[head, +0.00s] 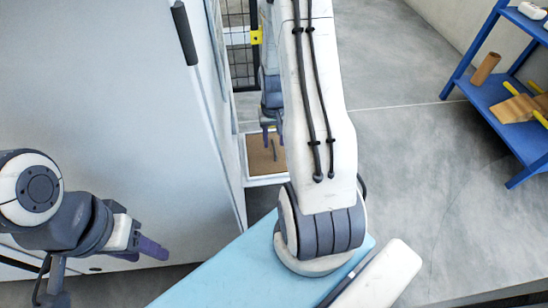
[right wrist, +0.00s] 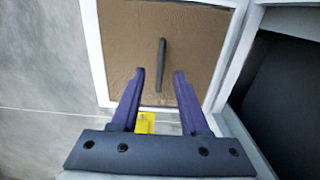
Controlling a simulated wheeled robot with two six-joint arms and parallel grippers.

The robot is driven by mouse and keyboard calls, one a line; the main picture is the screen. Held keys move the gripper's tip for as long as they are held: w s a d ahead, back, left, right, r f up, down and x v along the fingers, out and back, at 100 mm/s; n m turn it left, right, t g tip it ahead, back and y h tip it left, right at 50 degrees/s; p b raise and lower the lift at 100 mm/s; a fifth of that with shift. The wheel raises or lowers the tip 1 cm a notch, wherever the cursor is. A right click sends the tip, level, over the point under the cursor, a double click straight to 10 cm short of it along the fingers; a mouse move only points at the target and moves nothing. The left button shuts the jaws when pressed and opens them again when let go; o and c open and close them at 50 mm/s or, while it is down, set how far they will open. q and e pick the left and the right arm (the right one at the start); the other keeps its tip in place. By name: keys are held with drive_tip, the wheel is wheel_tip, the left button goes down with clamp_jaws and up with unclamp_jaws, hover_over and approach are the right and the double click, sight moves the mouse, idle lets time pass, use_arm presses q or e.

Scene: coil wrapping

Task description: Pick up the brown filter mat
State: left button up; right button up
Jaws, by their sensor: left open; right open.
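The brown filter mat (head: 258,163) is a flat brown panel in a white frame (head: 266,181), partly hidden behind my right arm in the head view. In the right wrist view, the mat (right wrist: 200,45) fills much of the upper middle, with a dark bar-shaped handle (right wrist: 161,62) on it. My right gripper (head: 272,136) is open over the mat. Its two purple fingers (right wrist: 159,72) lie either side of the handle's lower part in the picture; I cannot tell how far above it they are. My left gripper (head: 152,248) is open and empty, at the lower left, away from the mat.
A large white cabinet panel with a black handle (head: 184,32) stands at the left, close to the mat. A blue shelf (head: 480,88) at the right holds a brown roll (head: 486,69) and yellow-handled items. The grey floor between is clear.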

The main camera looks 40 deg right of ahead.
wheel_tip(320, 180, down, 2)
drive_tip(key=shift+f+b, duration=0.2)
drive_tip(key=shift+b, duration=0.55)
use_arm(q)
wheel_tip(320, 180, down, 2)
drive_tip(key=shift+f, duration=0.25)
use_arm(e)
drive_tip(key=shift+r, duration=0.1)
clamp_jaws()
use_arm(q)
drive_tip(key=shift+r, duration=0.15)
use_arm(e)
drive_tip(key=shift+r, duration=0.15)
